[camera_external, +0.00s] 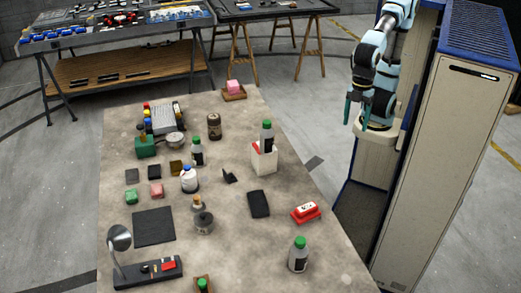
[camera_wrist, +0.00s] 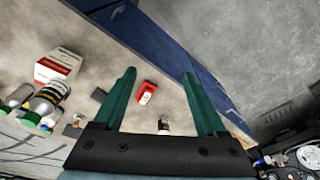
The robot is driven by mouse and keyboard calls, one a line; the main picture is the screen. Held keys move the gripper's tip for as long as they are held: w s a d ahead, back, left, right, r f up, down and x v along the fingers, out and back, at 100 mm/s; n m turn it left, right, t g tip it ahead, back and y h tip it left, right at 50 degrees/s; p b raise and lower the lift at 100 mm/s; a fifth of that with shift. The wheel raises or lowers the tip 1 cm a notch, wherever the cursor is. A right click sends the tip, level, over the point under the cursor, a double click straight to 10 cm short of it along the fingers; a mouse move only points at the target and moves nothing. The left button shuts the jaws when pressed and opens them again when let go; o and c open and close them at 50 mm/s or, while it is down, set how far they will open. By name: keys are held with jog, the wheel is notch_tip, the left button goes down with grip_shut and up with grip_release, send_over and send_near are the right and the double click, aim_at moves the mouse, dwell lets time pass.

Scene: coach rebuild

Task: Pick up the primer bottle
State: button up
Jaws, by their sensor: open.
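Several grey bottles with green caps stand on the table, and no label tells me which is the primer bottle. One bottle (camera_external: 299,258) stands upright at the near right. Another (camera_external: 267,140) stands in or behind a white box (camera_external: 263,161). A third (camera_external: 197,155) stands left of centre. A white bottle with a blue cap (camera_external: 189,181) is nearby. My gripper (camera_external: 358,112) is open and empty, high beyond the table's right edge. In the wrist view its green fingers (camera_wrist: 159,78) are spread, with part of a small bottle (camera_wrist: 163,127) visible between them.
A red item (camera_external: 305,212) and a black pad (camera_external: 258,204) lie on the table's right half. Jars, small blocks and a lamp (camera_external: 119,238) crowd the left. A tall cabinet (camera_external: 450,130) stands at the right. Bare tabletop surrounds the near-right bottle.

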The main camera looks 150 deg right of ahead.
notch_tip(320, 180, down, 4)
jog(key=m+y+b, duration=0.1)
jog(key=m+y, duration=0.3)
jog(key=m, duration=0.3)
jog(key=w+d+r+m+t+y+b, duration=0.1)
jog(key=w+d+m+t+y+b, duration=0.15)
jog(key=d+m+t, duration=0.4)
jog(key=w+d+r+m+t+y+b, duration=0.1)
jog(key=w+d+m+t, duration=0.3)
jog(key=d+m, duration=0.5)
jog(key=s+d+r+m+t+h+b, duration=0.1)
jog(key=s+d+m+t+h, duration=0.2)
jog(key=d+m, duration=0.35)
jog(key=s+d+m+t+h, duration=0.2)
jog(key=d+m+t+h, duration=0.1)
jog(key=d+m+h, duration=0.3)
jog(key=n+y, duration=0.1)
send_near(265, 127)
jog(key=w, duration=0.1)
jog(key=w+p, duration=0.2)
jog(key=w, duration=0.4)
jog(key=shift+d, duration=0.15)
jog(key=w+p, duration=0.1)
jog(key=w, duration=0.2)
jog(key=shift+w+p, duration=0.35)
jog(key=shift+p, duration=0.05)
jog(key=shift+w+f, duration=0.15)
jog(key=shift+w, duration=0.3)
grip_shut()
